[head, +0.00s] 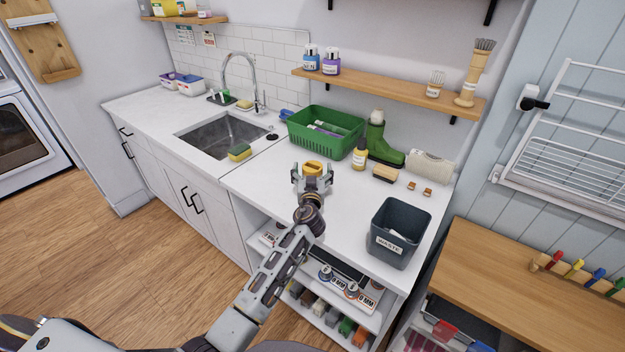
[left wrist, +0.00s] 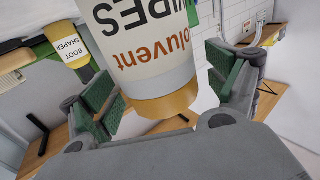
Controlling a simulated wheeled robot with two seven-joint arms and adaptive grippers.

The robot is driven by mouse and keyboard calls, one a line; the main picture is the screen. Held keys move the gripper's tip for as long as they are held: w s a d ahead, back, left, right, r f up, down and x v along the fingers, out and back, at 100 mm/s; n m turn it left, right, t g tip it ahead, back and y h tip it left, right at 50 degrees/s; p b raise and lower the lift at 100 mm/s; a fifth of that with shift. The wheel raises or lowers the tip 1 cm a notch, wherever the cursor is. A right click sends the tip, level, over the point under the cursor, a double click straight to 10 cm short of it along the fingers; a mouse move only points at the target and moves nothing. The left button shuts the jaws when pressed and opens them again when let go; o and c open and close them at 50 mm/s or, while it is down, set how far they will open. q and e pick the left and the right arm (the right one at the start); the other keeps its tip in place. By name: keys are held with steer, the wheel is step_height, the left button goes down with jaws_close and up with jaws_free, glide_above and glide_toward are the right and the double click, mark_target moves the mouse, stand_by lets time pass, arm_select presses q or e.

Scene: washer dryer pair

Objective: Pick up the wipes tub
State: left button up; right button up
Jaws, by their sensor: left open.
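The wipes tub is white with an orange lid and printed "WIPES"; it fills the upper middle of the left wrist view (left wrist: 148,50), where the picture is upside down. In the head view only its orange lid (head: 312,167) shows clearly, on the white counter, with its body mostly hidden behind my gripper. My left gripper (head: 312,178) is at the tub, its green-padded fingers open on either side of it in the left wrist view (left wrist: 168,88). I cannot tell whether a pad touches the tub. My right gripper is not in view.
A green basket (head: 309,141) stands behind the tub. A yellow boot shaper bottle (head: 360,156), a green boot (head: 381,148) and a brush (head: 385,174) are to its right. A dark waste bin (head: 395,240) stands at the front right. The sink (head: 225,135) is left; counter between tub and bin is clear.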

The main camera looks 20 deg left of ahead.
arm_select(q)
steer(key=shift+w+a, duration=0.1)
steer(key=shift+w, duration=0.2)
steer(key=c, duration=1.2)
steer(key=shift+c, duration=0.2)
steer(key=shift+r, duration=0.15)
step_height(320, 180, up, 10)
stand_by(0.6)
